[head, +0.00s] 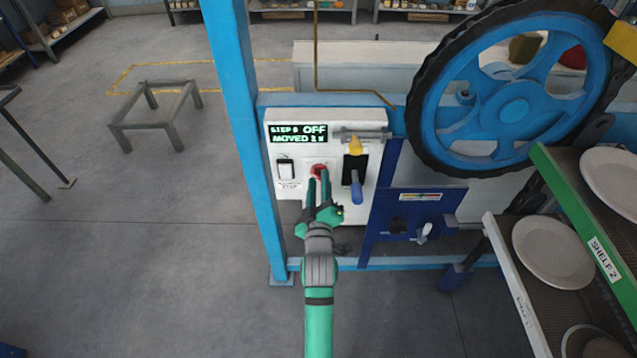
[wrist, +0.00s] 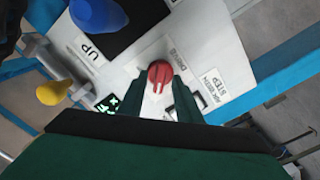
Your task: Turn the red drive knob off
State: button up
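The red drive knob (head: 319,169) is on the white control panel (head: 290,189), below a small display (head: 298,133). The display's top line ends in OFF. The knob also shows in the wrist view (wrist: 160,73), a round red knob with a raised bar. My gripper (head: 319,178) reaches up to the panel from below. Its two dark green fingers are apart, with their tips on either side of the knob. In the wrist view the fingertips (wrist: 161,82) frame the knob. I cannot tell whether they touch it.
A blue lever (head: 357,188) with a yellow knob (head: 355,146) above it stands right of the red knob. A white switch (head: 286,169) is to the left. A large blue wheel (head: 515,108) and plate shelves (head: 520,298) are at the right. The floor at left is mostly open.

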jog(key=s, duration=1)
jog(key=shift+s, duration=0.35)
jog(key=s+f+m+g, duration=0.15)
jog(key=s+f, duration=0.35)
jog(key=s, duration=0.5)
jog(key=s+f+m, duration=0.3)
jog(key=s+f, duration=0.1)
jog(key=s, duration=0.6)
jog(key=s+r+m+g, duration=0.1)
jog(key=s+m, duration=0.3)
jog(key=s, duration=1.2)
jog(key=shift+s+r+m, duration=0.15)
jog(key=shift+s+m, duration=0.15)
jog(key=shift+m, duration=0.05)
jog(key=shift+a, duration=0.1)
